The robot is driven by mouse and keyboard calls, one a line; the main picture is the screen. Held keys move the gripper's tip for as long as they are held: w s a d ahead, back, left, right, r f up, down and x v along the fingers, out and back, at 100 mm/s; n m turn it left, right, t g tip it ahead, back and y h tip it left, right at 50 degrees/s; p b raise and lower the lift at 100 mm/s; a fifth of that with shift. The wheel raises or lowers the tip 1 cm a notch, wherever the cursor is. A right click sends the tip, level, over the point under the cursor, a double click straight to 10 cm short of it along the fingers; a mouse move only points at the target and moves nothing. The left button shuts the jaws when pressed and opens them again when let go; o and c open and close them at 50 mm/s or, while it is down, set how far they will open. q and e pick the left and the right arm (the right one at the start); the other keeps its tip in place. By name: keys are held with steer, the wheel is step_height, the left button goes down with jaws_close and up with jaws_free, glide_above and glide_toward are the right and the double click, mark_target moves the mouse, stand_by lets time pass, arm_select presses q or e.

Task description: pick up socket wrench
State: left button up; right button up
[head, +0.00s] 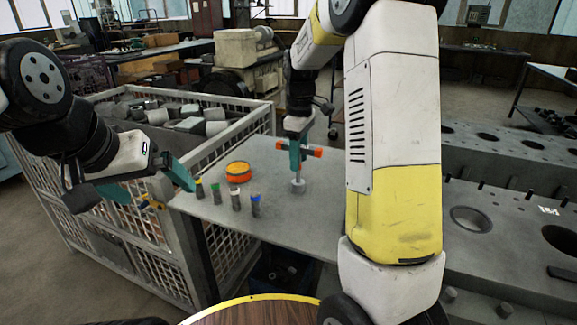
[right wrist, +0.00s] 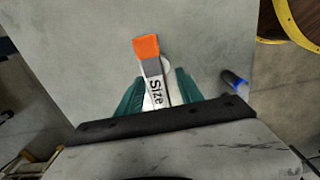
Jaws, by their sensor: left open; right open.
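The socket wrench (head: 313,152) stands upright on the grey table in the head view, with an orange-ended crossbar on top and a grey round foot. In the right wrist view the wrench (right wrist: 147,47) shows an orange end and a grey part lettered "Size". My right gripper (head: 297,158) is open at the wrench's upper part. Its teal fingers lie on either side of the wrench in the right wrist view; whether they touch it I cannot tell. My left gripper (head: 160,194) is open and empty, left of the table's near corner.
An orange round tin (head: 238,172) and several small dark cylinders with coloured tops (head: 236,199) stand left of the wrench on the table (head: 270,229). A mesh crate (head: 187,226) of metal parts is at left. A grey engine block (head: 500,222) lies at right.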

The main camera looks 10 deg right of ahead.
jaws_close()
stand_by(1.4)
